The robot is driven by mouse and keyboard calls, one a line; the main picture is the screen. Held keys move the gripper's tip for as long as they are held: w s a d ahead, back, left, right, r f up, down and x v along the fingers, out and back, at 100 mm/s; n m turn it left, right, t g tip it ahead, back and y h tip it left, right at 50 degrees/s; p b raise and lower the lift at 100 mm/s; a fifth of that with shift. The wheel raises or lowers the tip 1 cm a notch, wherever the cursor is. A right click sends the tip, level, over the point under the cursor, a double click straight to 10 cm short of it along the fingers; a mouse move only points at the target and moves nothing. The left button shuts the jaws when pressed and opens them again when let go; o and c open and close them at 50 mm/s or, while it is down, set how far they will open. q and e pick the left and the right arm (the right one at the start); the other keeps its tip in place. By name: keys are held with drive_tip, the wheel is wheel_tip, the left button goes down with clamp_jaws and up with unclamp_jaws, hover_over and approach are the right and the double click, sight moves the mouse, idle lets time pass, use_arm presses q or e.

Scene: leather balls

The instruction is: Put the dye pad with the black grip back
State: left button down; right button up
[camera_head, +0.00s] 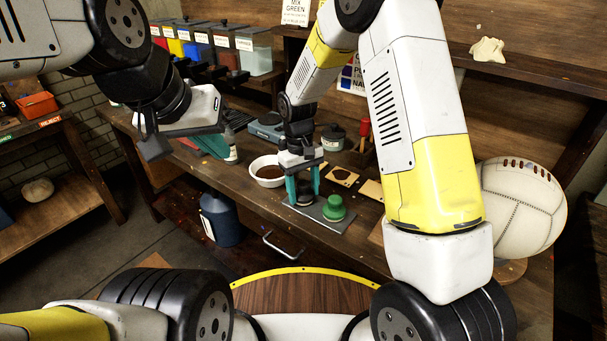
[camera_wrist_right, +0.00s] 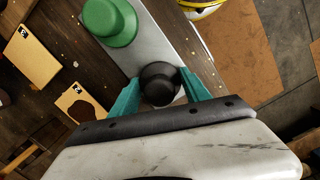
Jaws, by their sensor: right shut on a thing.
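The dye pad with the black grip (camera_wrist_right: 160,84) is between the teal fingers of my right gripper (camera_wrist_right: 162,88), at one end of a grey metal plate (camera_wrist_right: 163,32). My right gripper (camera_head: 303,190) is shut on its round black knob. The pad's underside is hidden, so I cannot tell whether it touches the plate. A green-gripped pad (camera_head: 334,207) stands on the same plate (camera_head: 338,222), beside the black one; it also shows in the wrist view (camera_wrist_right: 110,22). My left gripper (camera_head: 205,143) hangs over the bench's left part; its finger opening is unclear.
A white bowl of brown liquid (camera_head: 268,170) stands just left of my right gripper. Wooden cards (camera_head: 343,176) lie behind the plate. A white stitched ball (camera_head: 520,207) is at the right. Coloured bins (camera_head: 254,48) line the back. A blue container (camera_head: 222,220) stands below the bench edge.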

drive_tip(key=o, duration=1.2)
drive_tip(key=shift+f, duration=0.1)
